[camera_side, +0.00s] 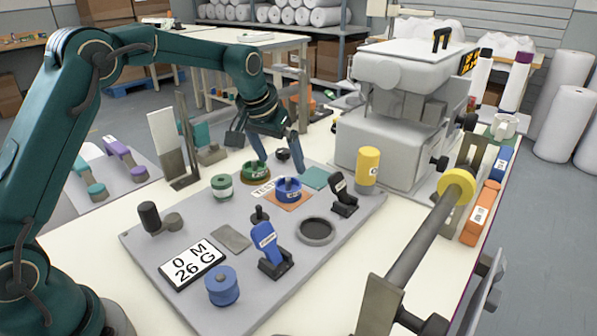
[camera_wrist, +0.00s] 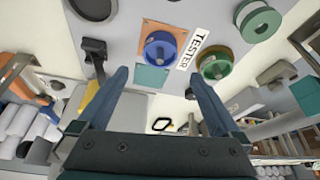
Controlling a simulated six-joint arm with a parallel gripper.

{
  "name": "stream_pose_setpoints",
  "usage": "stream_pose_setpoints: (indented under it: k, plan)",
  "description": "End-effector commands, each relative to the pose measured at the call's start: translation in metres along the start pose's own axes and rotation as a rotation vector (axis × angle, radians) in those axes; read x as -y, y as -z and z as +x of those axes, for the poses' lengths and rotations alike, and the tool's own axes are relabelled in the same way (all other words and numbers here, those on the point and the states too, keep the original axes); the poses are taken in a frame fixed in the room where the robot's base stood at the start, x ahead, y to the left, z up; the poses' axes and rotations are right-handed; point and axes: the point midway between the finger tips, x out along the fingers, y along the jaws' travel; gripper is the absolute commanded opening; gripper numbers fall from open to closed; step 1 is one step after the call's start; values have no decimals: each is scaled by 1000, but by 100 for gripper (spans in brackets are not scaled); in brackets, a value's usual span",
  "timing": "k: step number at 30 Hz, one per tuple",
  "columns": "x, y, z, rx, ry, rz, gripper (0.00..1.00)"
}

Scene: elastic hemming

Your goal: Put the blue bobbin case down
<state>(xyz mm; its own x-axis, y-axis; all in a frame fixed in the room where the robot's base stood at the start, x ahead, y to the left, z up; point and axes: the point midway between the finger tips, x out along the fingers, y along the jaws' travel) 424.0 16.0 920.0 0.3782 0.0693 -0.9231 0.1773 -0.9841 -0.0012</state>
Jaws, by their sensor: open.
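The blue bobbin case (camera_side: 289,191) sits on an orange square pad (camera_side: 300,202) on the grey board, beside the "TESTER" label. It also shows in the wrist view (camera_wrist: 160,50), on the same pad (camera_wrist: 148,27). My gripper (camera_side: 280,166) is above the board, behind the blue case in the side view. In the wrist view its two fingers (camera_wrist: 155,76) are spread wide with nothing between them, and the blue case lies beyond the tips, apart from both. The gripper is open and empty.
A green bobbin case (camera_side: 255,172) is close beside the blue one. A teal pad (camera_side: 315,178), black clip (camera_side: 344,194) and blue clip (camera_side: 266,243) stand nearby. The grey sewing machine (camera_side: 380,145) and yellow cylinder (camera_side: 368,167) are to the right.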

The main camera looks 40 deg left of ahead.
Motion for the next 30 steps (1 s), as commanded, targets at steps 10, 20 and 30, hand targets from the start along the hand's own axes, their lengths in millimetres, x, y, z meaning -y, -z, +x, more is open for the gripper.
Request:
stream_pose_setpoints:
  k: [10, 20, 30]
  plan:
    - [0, -1, -42, -2, -1, 2, 100]
    - [-9, -52, -107, -33, -23, 49, 100]
    - [-12, -158, -154, -75, -57, 117, 100]
